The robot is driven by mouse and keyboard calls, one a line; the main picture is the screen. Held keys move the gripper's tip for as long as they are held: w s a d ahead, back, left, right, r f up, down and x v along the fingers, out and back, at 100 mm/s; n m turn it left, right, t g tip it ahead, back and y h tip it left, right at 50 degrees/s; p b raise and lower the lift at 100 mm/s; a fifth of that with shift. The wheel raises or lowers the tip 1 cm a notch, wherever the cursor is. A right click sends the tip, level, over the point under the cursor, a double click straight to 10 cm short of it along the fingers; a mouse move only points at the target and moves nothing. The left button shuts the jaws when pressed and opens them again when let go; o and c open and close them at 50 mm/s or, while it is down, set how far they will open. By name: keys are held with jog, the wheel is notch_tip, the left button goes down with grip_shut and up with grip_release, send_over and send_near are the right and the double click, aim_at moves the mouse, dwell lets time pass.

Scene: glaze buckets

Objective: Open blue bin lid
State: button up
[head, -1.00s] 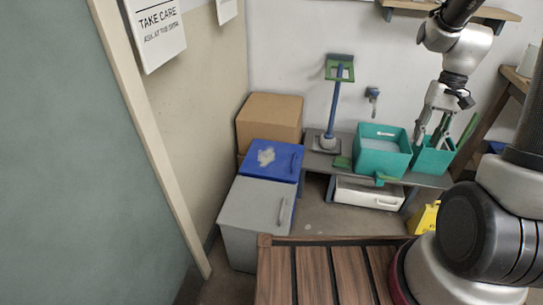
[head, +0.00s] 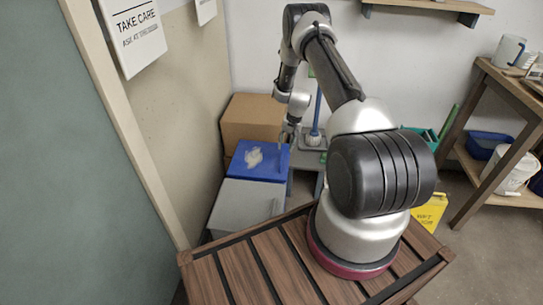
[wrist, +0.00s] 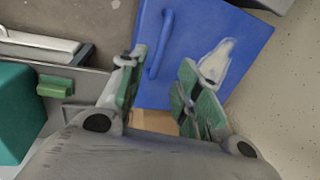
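The blue bin lid (head: 243,168) lies flat and closed beside the grey bin lid, with a pale smear on it. The wrist view also shows the blue lid (wrist: 190,35). Its blue bar handle (wrist: 160,45) runs along one side of the lid. My gripper (wrist: 161,66) is open, with its green-padded fingers spread on either side of the handle's near end. Whether the fingers are level with the handle or still above it, I cannot tell. In the head view my gripper (head: 286,140) is over the right edge of the blue lid, partly hidden by my arm.
A grey bin (head: 243,205) stands in front of the blue one and a cardboard box (head: 252,117) behind. A low bench with a teal bucket (wrist: 14,110) is alongside. A yellow sign (head: 430,212) stands on the floor. My arm hides much of the bench.

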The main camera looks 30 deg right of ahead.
aim_at(282, 158)
jog(key=f, duration=0.5)
jog(key=a+f, duration=0.1)
jog(key=f, duration=0.1)
jog(key=shift+w+f, duration=0.2)
jog(key=shift+w, duration=0.15)
jog(key=shift+c, duration=0.3)
grip_shut()
